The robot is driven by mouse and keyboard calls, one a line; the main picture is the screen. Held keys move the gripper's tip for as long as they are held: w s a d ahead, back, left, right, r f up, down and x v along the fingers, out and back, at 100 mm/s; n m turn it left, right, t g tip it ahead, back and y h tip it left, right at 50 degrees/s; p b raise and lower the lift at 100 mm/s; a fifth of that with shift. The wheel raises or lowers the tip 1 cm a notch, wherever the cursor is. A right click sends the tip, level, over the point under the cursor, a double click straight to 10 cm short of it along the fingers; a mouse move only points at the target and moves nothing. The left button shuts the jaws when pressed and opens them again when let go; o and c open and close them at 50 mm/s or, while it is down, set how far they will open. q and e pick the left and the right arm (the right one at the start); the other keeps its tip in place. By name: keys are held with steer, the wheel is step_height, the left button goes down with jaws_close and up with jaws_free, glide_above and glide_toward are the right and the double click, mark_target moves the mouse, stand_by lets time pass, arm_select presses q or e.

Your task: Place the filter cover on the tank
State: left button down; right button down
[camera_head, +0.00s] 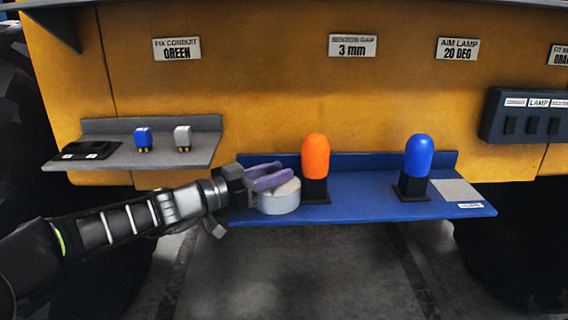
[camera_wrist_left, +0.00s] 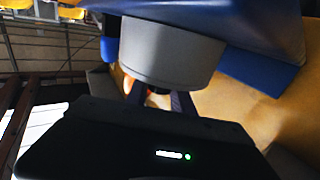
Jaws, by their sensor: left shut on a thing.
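A white round piece (camera_head: 279,199), which I take to be the filter cover, is at the left end of the blue shelf (camera_head: 352,205). My left gripper (camera_head: 272,177), with purple fingers, is shut on it from the left and above. The fingers cover part of its top. In the left wrist view the same piece is a large grey cylinder (camera_wrist_left: 170,55) close against the dark blue surface. I cannot tell whether it rests on the shelf or is slightly above it. No thing clearly recognisable as the tank shows. My right gripper is not in view.
An orange-domed lamp (camera_head: 316,160) stands just right of the white piece, and a blue-domed lamp (camera_head: 416,160) farther right. A grey shelf (camera_head: 200,151) at the left holds a blue and a white small part. A switch box (camera_head: 535,118) is at the right.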

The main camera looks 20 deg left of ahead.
arm_select(q)
steer(key=shift+s+a, duration=0.2)
steer(key=shift+a, duration=0.05)
steer(key=shift+s+a, duration=0.35)
steer(key=shift+w+d, duration=0.1)
steer(key=shift+d, duration=0.25)
steer(key=c, duration=1.1)
jaws_free()
steer(key=shift+a, duration=0.1)
steer(key=shift+a, duration=0.1)
steer(key=v, duration=1.2)
steer(key=shift+o, duration=0.3)
